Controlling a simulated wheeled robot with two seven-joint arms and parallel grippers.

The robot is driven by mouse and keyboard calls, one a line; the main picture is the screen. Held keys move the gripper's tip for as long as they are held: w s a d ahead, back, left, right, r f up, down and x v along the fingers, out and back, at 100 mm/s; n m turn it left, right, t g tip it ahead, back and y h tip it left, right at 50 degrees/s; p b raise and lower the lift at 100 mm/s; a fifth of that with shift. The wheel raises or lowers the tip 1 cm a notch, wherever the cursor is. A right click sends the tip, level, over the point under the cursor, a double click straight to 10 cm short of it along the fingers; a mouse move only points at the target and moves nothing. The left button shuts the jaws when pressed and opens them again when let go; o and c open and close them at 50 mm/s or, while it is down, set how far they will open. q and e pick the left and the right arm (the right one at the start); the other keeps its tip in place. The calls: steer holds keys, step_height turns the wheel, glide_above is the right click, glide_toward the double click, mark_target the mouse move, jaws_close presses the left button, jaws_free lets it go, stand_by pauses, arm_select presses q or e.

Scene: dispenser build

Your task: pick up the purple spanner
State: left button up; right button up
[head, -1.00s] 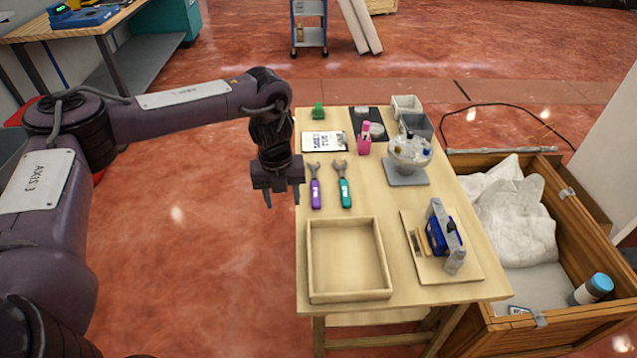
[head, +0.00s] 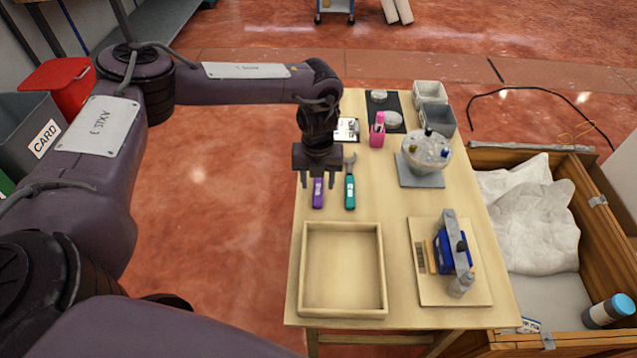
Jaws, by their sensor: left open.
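The purple spanner (head: 318,193) lies on the wooden table near its left edge, in the head view. Its purple handle shows below my left gripper; its metal head is hidden behind the gripper. My left gripper (head: 318,186) is open, fingers pointing down, over the spanner. The fingertips appear on either side of the handle; I cannot tell how high above it they are. A teal spanner (head: 350,190) lies just to the right, apart from the purple one. My right gripper is not in view.
An empty wooden tray (head: 380,272) sits in front of the spanners. A board with a blue device (head: 428,293) is at the front right. A grey stand with a round dispenser (head: 425,183), a pink bottle (head: 377,133) and grey bins (head: 440,120) are behind. A crate (head: 590,240) stands right.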

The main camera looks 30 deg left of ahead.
arm_select(q)
step_height(320, 180, down, 2)
steer(key=shift+f, duration=0.1)
jaws_close()
stand_by(0.5)
